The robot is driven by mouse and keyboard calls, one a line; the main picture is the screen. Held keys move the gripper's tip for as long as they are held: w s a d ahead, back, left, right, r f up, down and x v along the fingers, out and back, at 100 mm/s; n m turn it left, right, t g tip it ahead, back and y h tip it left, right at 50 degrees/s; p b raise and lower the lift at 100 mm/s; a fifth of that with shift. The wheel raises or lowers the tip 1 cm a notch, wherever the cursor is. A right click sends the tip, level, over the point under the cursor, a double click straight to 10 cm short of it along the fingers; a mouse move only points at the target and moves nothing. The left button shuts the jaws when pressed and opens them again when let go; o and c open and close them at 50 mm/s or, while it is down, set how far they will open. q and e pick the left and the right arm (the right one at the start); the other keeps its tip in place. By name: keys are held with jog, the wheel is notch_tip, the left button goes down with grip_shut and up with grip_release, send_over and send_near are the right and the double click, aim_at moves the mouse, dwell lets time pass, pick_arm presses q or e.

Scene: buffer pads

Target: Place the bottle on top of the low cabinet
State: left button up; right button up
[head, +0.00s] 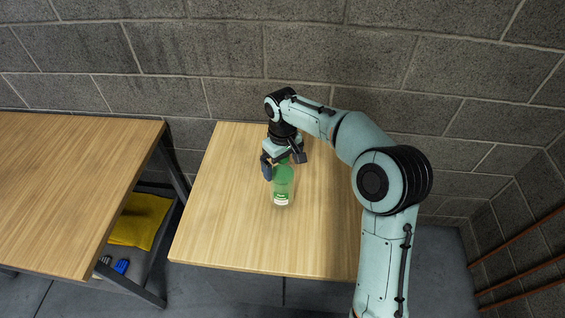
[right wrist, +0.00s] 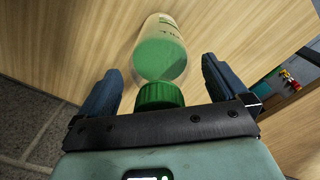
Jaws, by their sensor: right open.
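A green, partly clear bottle (head: 282,186) with a white label stands upright, as far as I can tell, on the wooden top of the low cabinet (head: 225,225), near the middle. In the right wrist view the bottle (right wrist: 163,50) has its green cap (right wrist: 159,95) close to the palm. My right gripper (head: 284,163) is open above the bottle, its dark fingers apart on either side of the cap and neck. The wrist view shows gaps between the fingers and the bottle. My left gripper is not in view.
A wooden table (head: 70,190) stands to the left, separated by a gap. A yellow cloth (head: 140,220) and small blue items (head: 121,266) lie below its top. A grey block wall (head: 330,60) runs close behind. The cabinet top is otherwise clear around the bottle.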

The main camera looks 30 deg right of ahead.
notch_tip(320, 180, up, 12)
jog(key=shift+r+p, duration=0.1)
jog(key=shift+p, duration=1)
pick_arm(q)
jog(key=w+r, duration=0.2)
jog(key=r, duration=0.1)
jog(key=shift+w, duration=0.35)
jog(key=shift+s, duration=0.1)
